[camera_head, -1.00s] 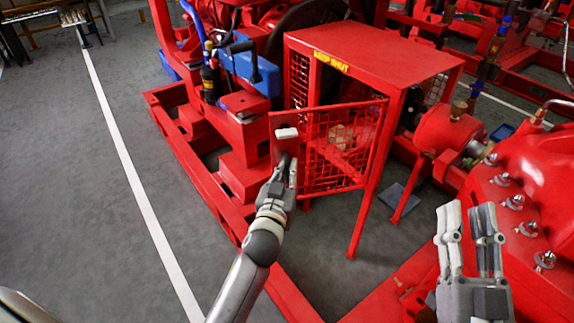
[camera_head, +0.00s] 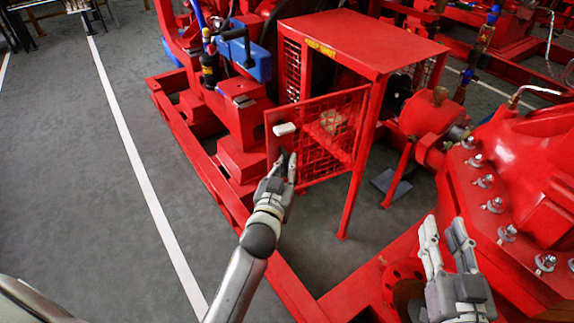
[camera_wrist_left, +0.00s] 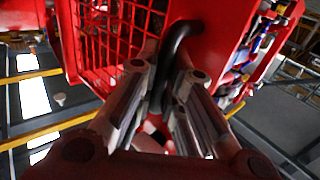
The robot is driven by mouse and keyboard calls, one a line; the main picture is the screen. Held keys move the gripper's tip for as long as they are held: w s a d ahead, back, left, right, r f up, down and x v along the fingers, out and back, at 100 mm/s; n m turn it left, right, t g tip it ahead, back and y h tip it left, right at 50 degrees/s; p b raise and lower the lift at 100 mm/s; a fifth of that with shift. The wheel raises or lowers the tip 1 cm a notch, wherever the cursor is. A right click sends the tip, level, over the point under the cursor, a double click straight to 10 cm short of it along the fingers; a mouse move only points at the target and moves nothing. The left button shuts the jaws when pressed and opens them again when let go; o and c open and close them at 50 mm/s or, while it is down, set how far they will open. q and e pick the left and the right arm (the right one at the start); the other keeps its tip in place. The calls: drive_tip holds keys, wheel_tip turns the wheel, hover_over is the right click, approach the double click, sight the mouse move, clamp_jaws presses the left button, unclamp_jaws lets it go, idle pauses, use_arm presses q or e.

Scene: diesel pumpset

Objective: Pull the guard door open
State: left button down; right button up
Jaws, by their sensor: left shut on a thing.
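The guard door (camera_head: 335,122) is a red mesh panel with a solid plate and a white block at its free left edge. It stands ajar, swung outward from the red guard (camera_head: 365,38), with its right edge at the guard's front right post. My left gripper (camera_head: 283,168) is at the plate below the white block. In the left wrist view, its fingers (camera_wrist_left: 172,85) are shut on the black door handle (camera_wrist_left: 178,48), beside the mesh. The grip is partly hidden in the head view. My right gripper (camera_head: 443,238) is open and empty at the lower right.
Red base rails (camera_head: 207,165) run along the floor beside my left arm. A red bolted housing (camera_head: 525,165) is close to my right gripper. Grey floor (camera_head: 75,180) with a white line (camera_head: 140,170) is clear at the left.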

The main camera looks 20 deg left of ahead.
use_arm(q)
drive_tip(key=shift+a+r, duration=0.1)
drive_tip(key=shift+r, duration=0.05)
drive_tip(key=c, duration=1.5)
unclamp_jaws()
drive_tip(key=shift+s+d, duration=0.2)
drive_tip(key=shift+s, duration=1.7)
drive_tip(key=shift+s+d, duration=0.2)
drive_tip(key=shift+s, duration=1.7)
